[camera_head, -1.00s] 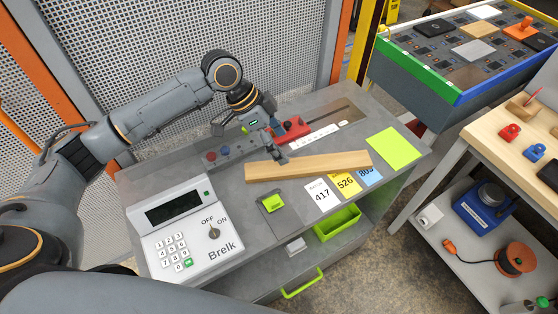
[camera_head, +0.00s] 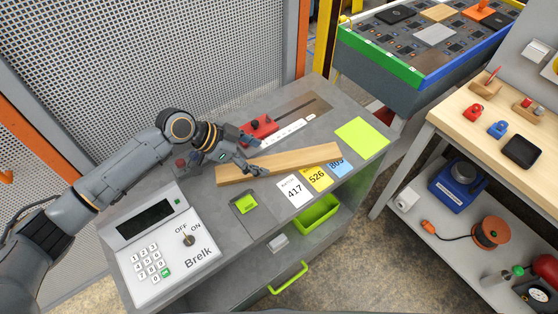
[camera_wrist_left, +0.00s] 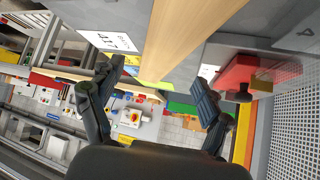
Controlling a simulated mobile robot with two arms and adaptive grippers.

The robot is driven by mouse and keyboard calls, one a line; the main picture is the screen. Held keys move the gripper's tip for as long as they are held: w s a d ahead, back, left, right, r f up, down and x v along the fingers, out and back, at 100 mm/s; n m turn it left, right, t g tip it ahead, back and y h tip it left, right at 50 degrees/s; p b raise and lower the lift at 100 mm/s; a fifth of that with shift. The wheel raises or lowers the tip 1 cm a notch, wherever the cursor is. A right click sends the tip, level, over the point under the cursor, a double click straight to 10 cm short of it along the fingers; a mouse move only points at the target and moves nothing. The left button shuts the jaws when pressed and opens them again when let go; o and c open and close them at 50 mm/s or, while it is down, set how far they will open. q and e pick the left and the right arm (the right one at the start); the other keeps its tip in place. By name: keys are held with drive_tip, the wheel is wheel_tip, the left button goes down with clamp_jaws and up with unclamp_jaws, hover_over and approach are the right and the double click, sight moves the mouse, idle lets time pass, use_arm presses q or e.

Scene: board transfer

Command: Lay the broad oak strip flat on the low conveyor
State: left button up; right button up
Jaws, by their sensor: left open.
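The broad oak strip (camera_head: 285,164) lies flat on the grey console top (camera_head: 225,215) in the head view, behind a row of number cards. My left gripper (camera_head: 254,167) is open at the strip's left half, low and close to it. In the left wrist view the strip (camera_wrist_left: 188,30) runs between the two spread fingers (camera_wrist_left: 158,75); I cannot tell whether they touch it. The low conveyor (camera_head: 390,66), dark-topped with green and blue edging, stands at the upper right and carries several flat pieces. My right gripper is not in view.
A red block (camera_head: 262,127) and a white scale strip (camera_head: 283,134) sit behind the oak strip. A lime sheet (camera_head: 361,138) lies to its right. A keypad panel (camera_head: 160,240) is at front left. A wooden workbench (camera_head: 500,130) with small parts stands at the right.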

sight(278, 161)
use_arm(q)
drive_tip(key=shift+d+f, duration=0.15)
drive_tip(key=shift+d, duration=0.2)
drive_tip(key=p+x, duration=0.1)
drive_tip(key=x, duration=0.2)
drive_tip(key=shift+w+d+f+p, duration=0.1)
drive_tip(key=shift+w+d+p, duration=0.1)
drive_tip(key=shift+d+p, duration=0.15)
drive_tip(key=shift+w+d+f, duration=0.1)
drive_tip(key=shift+d+f, duration=0.15)
drive_tip(key=shift+f, duration=0.15)
drive_tip(key=c, duration=1.4)
drive_tip(key=shift+c, duration=0.8)
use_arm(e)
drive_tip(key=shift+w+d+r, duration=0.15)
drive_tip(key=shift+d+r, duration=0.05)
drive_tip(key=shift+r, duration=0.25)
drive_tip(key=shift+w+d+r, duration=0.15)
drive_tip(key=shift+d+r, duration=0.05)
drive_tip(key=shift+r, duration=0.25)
use_arm(q)
drive_tip(key=shift+r, duration=0.2)
